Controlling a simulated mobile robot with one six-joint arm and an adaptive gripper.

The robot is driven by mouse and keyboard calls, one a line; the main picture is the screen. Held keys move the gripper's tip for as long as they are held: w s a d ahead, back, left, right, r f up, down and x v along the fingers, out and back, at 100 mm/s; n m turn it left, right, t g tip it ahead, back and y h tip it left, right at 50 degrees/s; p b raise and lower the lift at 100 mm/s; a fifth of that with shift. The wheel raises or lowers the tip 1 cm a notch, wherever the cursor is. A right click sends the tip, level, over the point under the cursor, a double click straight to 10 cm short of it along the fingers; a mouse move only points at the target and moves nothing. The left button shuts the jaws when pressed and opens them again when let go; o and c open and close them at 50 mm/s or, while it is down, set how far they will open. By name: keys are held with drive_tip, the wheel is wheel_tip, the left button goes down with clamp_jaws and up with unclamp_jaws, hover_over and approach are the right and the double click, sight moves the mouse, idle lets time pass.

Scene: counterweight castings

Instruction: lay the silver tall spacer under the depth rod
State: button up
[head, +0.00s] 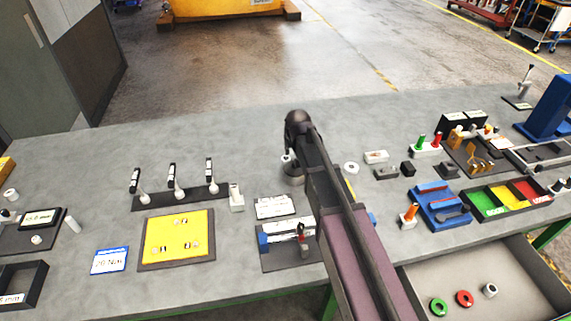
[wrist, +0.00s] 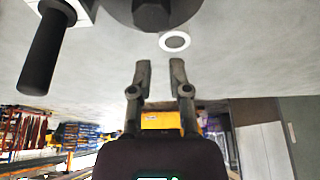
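A short silver-grey ring-like piece (head: 490,290) lies in the open drawer, beside a red ring and a green ring; it may be the silver tall spacer, but I cannot be sure. A depth rod is not clearly identifiable. A dark round body with a protruding knob (wrist: 150,14) fills the top of the wrist view; it may be the grey round piece (head: 292,180) partly behind my arm in the head view. My gripper (wrist: 160,66) has its two fingers apart with nothing between them.
A pale ring (head: 351,168) lies on the bench right of my arm; a white ring (wrist: 174,41) shows near my fingertips. A yellow board (head: 178,236), lever rack (head: 180,197), blue fixture (head: 438,205) and coloured tray (head: 508,199) crowd the bench. The drawer (head: 420,280) stands open.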

sight(289, 158)
drive_tip(key=shift+f, duration=0.2)
drive_tip(key=b+x, duration=0.3)
drive_tip(key=shift+s+a, duration=0.1)
drive_tip(key=shift+a, duration=0.05)
drive_tip(key=shift+b+x, duration=1)
clamp_jaws()
